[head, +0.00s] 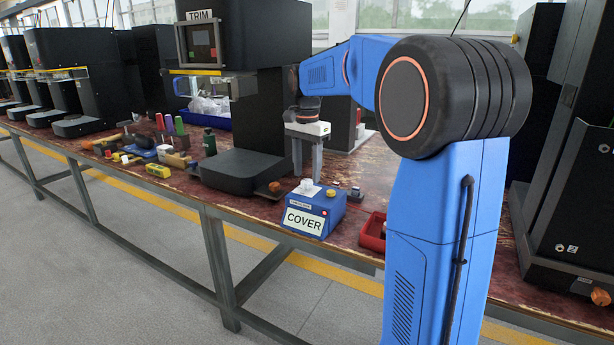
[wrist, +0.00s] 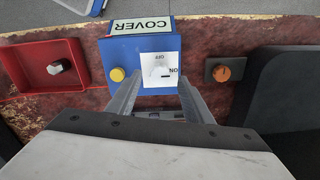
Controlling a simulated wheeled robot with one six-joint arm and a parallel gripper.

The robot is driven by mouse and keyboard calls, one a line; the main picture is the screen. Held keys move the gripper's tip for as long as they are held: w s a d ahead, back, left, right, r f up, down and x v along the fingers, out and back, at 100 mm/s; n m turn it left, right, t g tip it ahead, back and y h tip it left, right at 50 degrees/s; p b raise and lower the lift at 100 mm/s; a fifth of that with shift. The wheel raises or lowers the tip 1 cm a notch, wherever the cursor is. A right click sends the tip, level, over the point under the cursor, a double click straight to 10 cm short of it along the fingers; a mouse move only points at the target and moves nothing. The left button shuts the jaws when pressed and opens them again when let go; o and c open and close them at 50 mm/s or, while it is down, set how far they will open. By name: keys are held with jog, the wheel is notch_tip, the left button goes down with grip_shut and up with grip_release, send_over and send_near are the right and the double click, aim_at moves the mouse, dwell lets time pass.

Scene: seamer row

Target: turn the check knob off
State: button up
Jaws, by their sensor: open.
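A blue control box (head: 318,203) with a COVER label (head: 304,222) stands at the bench's front edge; the box also shows in the wrist view (wrist: 120,52). On its top a white plate marked OFF and ON carries a small white knob (wrist: 159,71), also visible in the head view (head: 307,184). A short dark mark lies on the knob's ON side; its exact pointing is hard to tell. My gripper (head: 307,172) is open above the box, fingers pointing down. In the wrist view its fingertips (wrist: 158,90) lie either side of the plate, apart from the knob.
A yellow button (wrist: 117,74) sits beside the plate. A red tray (wrist: 85,62) holding a metal piece is on the left in the wrist view. An orange knob (wrist: 221,73) on a dark base stands on the right, close to a black machine base (wrist: 285,85).

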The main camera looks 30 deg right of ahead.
jog(key=shift+f, duration=1.05)
jog(key=c, duration=1)
